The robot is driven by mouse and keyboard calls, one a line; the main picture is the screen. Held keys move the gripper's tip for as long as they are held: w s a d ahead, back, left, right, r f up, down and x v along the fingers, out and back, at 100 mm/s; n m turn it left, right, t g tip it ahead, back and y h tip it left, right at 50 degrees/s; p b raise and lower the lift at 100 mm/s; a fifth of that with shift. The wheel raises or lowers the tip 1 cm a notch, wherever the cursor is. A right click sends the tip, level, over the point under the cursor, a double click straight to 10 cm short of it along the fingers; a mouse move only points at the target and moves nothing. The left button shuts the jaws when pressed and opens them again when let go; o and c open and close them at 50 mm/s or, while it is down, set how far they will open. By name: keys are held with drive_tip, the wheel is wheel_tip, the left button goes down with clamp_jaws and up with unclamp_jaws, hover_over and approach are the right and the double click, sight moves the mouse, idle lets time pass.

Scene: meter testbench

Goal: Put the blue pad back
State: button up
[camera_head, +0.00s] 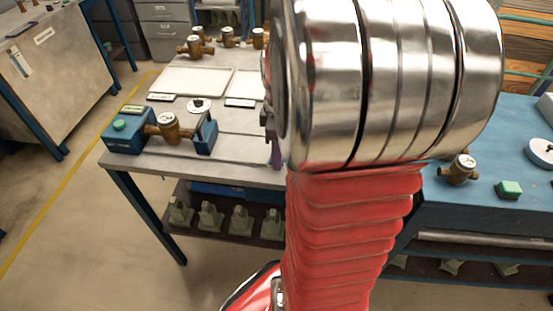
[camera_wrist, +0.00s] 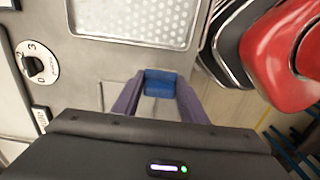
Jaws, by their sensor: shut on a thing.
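The blue pad (camera_wrist: 160,83) is a small block between the purple fingertips of my gripper (camera_wrist: 155,86) in the wrist view, with the fingers closed on its two sides. It is over the grey bench top (camera_wrist: 70,85); I cannot tell its height above the surface. In the head view only a purple bit of my gripper (camera_head: 275,150) shows at the bench's right part, beside my large arm. The pad cannot be made out there.
A pale tray (camera_wrist: 135,15) and a white numbered dial (camera_wrist: 38,65) are near the gripper. A brass meter (camera_head: 168,126) sits in a blue fixture (camera_head: 125,136) with a green button. A blue bench (camera_head: 480,220) with another brass meter (camera_head: 460,169) stands right.

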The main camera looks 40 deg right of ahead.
drive_tip(key=shift+f, duration=1.15)
drive_tip(key=shift+f, duration=0.15)
drive_tip(key=o, duration=1)
wheel_tip(320, 180, up, 12)
drive_tip(key=shift+r, duration=0.15)
